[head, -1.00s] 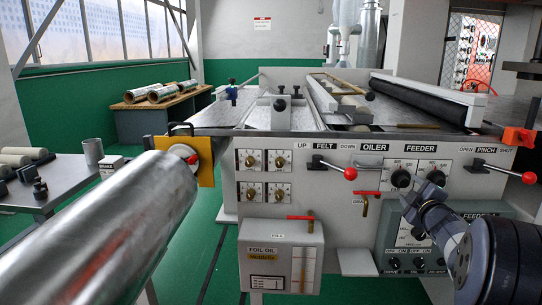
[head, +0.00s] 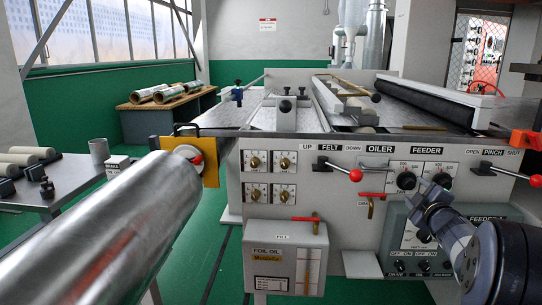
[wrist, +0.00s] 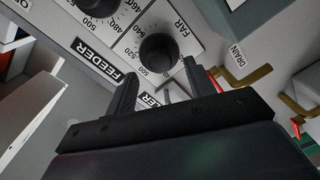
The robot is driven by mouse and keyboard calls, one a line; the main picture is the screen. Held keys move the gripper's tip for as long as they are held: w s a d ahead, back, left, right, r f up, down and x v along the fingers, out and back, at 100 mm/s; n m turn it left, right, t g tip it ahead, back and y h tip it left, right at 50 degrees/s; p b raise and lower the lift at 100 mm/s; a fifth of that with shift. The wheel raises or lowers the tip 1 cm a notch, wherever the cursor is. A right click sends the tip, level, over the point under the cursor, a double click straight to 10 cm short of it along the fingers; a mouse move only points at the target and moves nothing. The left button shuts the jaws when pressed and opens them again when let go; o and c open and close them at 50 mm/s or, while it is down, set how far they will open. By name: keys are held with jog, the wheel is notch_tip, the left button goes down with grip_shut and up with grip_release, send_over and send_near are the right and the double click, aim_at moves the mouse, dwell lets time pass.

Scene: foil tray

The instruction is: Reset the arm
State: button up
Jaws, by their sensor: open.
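My gripper (wrist: 160,88) is open and empty in the wrist view. Its two dark fingers stand apart in front of the machine's panel, with a black feeder knob (wrist: 158,54) beyond them.
The machine's front panel (head: 335,225) carries several knobs, a felt lever (head: 355,175) and a pinch lever (head: 535,181) with red balls. A large metal roll (head: 110,235) fills the lower left. A side table (head: 75,185) stands left. Green floor is open between.

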aim_at(410, 185)
jog(key=s, duration=0.8)
jog(key=w, duration=1.1)
jog(key=shift+d, duration=0.1)
jog(key=shift+s+r+m+p, duration=0.2)
jog(key=shift+m+p, duration=0.85)
jog(key=shift+m, duration=0.15)
jog(key=m+p, duration=0.3)
jog(key=m, duration=0.2)
jog(key=shift+p, duration=0.35)
jog(key=m+p, duration=0.3)
jog(key=m, duration=0.1)
jog(key=shift+m, duration=0.3)
jog(key=m+p, duration=0.3)
jog(key=shift+f, duration=0.1)
jog(key=shift+s+f+b, duration=0.2)
jog(key=shift+s+b, duration=0.4)
jog(key=shift+s, duration=2.15)
